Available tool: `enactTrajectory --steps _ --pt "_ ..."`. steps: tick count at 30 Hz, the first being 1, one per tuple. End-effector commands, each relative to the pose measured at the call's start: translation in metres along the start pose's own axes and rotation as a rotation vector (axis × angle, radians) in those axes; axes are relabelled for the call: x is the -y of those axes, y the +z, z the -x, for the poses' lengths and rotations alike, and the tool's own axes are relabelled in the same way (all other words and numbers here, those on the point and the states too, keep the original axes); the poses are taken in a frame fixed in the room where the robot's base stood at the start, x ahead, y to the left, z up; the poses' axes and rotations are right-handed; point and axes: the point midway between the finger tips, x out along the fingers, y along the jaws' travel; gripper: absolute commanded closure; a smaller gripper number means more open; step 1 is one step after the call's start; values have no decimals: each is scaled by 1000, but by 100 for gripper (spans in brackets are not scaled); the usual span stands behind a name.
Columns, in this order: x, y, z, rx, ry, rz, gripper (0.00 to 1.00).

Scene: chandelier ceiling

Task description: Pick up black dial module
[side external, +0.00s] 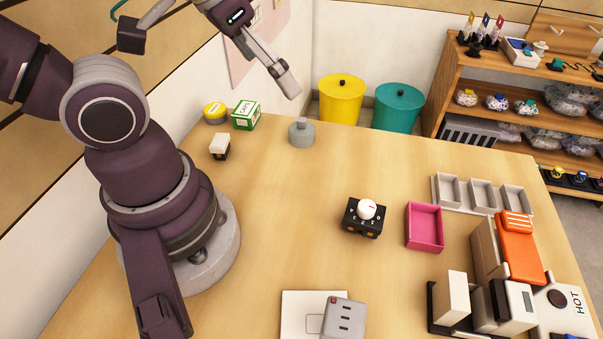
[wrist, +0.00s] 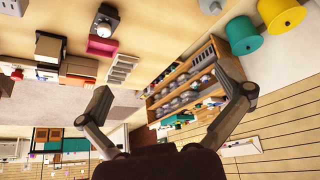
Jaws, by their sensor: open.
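The black dial module (side external: 364,218) is a small black box with a white knob on top and white markings. It stands upright on the wooden table, left of the pink tray (side external: 425,227). In the wrist view the dial module (wrist: 104,22) shows near the top edge, beyond the left finger. My gripper (side external: 209,62) is high at the top left in the side view, far from the module. Its fingers are spread wide with nothing between them, as the wrist view (wrist: 165,88) also shows.
A grey bottle-like object (side external: 302,132), green box (side external: 246,115) and yellow tin (side external: 215,112) stand at the back. Grey trays (side external: 482,194) and an orange-topped machine (side external: 520,250) are at right. A grey block (side external: 344,317) lies in front.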

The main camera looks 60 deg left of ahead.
Motion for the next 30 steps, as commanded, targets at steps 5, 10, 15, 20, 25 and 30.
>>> enactTrajectory --steps 5,10,15,20,25,30 --pt "-1 -2 -1 9 1 23 0" --pt "-20 -23 -21 143 -15 377 0" --pt "-63 -39 -68 306 -134 906 0" --pt "-97 -32 -110 383 -283 1274 0" --pt "-111 -22 -131 401 -360 1431 0" --pt "-111 -6 -160 401 -368 1442 0"
